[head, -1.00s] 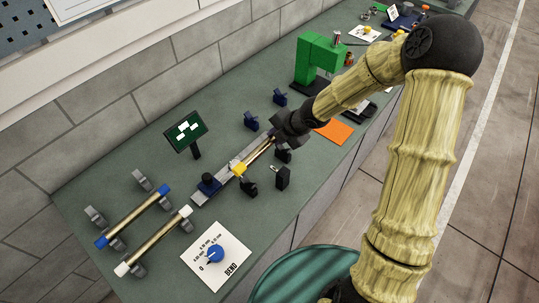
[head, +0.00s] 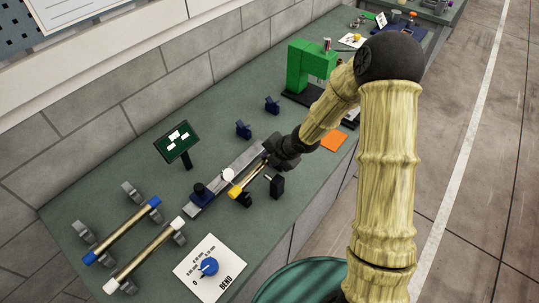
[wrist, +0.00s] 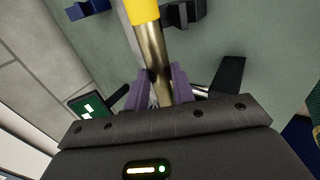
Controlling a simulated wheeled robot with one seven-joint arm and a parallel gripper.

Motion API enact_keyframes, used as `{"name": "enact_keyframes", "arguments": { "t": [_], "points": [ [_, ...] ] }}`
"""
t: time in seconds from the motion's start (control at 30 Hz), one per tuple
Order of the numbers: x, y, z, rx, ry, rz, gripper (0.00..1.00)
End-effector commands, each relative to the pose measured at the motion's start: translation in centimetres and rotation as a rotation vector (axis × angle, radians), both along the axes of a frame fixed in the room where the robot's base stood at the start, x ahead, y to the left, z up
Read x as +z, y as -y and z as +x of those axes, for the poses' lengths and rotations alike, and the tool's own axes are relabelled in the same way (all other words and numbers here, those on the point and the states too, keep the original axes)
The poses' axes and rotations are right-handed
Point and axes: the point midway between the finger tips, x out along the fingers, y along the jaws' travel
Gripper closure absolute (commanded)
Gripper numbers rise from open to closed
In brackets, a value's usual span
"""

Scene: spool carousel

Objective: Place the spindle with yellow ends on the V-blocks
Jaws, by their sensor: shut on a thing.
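The spindle with yellow ends (head: 251,178) is in my gripper (head: 268,157), a brass rod with one yellow end showing in the head view. The wrist view shows its shaft (wrist: 153,48) between the purple fingers (wrist: 156,88) and its yellow end (wrist: 143,10) beyond them. The other end is hidden by my gripper. A black V-block (head: 243,200) is just below the visible yellow end; contact cannot be told. A dark block (wrist: 184,16) shows beside that end in the wrist view.
Blue-ended (head: 122,230) and white-ended (head: 145,255) spindles rest on grey blocks. A screen (head: 177,142) and green press (head: 311,66) stand behind.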

Motion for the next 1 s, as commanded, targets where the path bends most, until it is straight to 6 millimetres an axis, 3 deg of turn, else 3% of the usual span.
{"name": "enact_keyframes", "arguments": {
  "t": [0.17,0.43,0.47,0.53,1.0],
  "points": [
    [-1.9,-0.2,0.1,0.000,0.002,0.003,1.00],
    [-2.1,-0.2,0.1,0.002,0.005,0.004,1.00],
    [-2.4,-0.1,0.0,0.001,0.000,0.001,0.69],
    [-2.4,-0.1,0.0,0.002,0.001,0.001,0.55],
    [-1.4,0.5,-0.3,-0.003,0.000,0.001,0.53]
  ]
}}
